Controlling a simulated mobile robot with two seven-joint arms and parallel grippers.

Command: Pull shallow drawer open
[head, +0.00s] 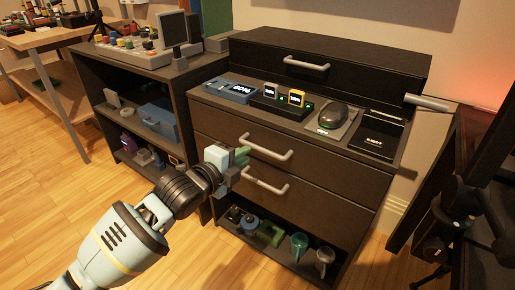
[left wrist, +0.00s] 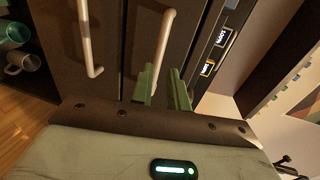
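The dark cabinet in the head view has a shallow upper drawer (head: 213,124) with a pale bar handle (head: 266,147). A deeper drawer (head: 325,204) with a similar handle (head: 264,182) is below it. Both fronts look flush and shut. My left gripper (head: 241,160) is at the left end of the upper handle. In the left wrist view its green fingers (left wrist: 163,88) are apart, and the upper handle (left wrist: 166,38) runs down between them. Contact with the handle cannot be told. The lower handle (left wrist: 86,38) is left of the fingers. My right gripper is not in view.
On the cabinet top are a blue display box (head: 231,91), small screens (head: 282,100), a dark mouse-like object (head: 333,116) and a black box (head: 379,135). An open shelf below holds mugs (head: 299,245). A dark shelf unit (head: 90,72) stands left; dark equipment (head: 470,215) stands right.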

